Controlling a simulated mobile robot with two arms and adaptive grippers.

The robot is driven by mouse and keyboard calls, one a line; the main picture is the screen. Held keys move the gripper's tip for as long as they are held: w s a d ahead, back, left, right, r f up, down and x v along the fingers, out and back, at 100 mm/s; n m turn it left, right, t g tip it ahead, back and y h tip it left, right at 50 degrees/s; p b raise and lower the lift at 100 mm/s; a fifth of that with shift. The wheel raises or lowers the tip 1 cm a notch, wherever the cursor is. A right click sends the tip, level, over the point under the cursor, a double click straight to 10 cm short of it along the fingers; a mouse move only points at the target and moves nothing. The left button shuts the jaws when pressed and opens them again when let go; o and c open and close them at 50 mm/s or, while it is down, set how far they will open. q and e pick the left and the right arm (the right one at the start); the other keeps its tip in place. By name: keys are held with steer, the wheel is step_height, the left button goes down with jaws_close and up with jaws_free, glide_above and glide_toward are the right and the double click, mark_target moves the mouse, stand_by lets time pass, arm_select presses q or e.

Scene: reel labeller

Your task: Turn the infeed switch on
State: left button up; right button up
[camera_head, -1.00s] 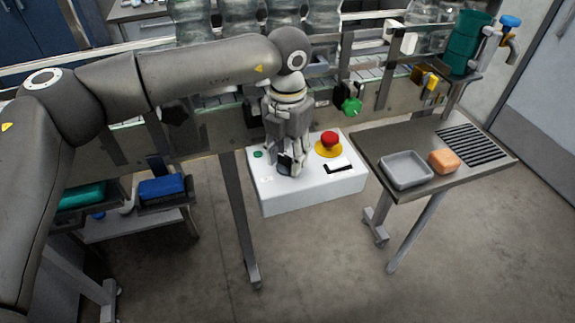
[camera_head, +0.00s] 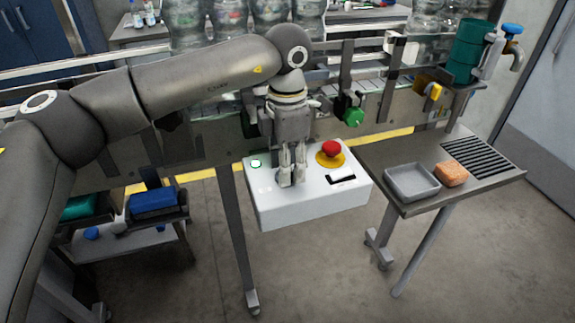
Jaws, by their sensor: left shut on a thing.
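The white control box (camera_head: 315,205) stands in front of the conveyor. On its top are a green lamp (camera_head: 256,163) at the left, which looks lit, and a red emergency stop button (camera_head: 331,149) on a yellow base. My left gripper (camera_head: 291,181) points down onto the box top between the lamp and the red button. Its fingers are shut on the infeed switch, which they almost wholly hide, so I cannot read its position. My right gripper is not in view.
A dark slot with a white label (camera_head: 342,175) is on the box beside the gripper. A steel side table (camera_head: 400,205) at the right holds a grey tray (camera_head: 412,182) and an orange sponge (camera_head: 452,173). A green knob (camera_head: 354,117) sticks out from the conveyor behind.

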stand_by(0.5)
arm_select(q)
steer(key=o, duration=1)
step_height(320, 180, up, 12)
steer(key=shift+r, duration=0.1)
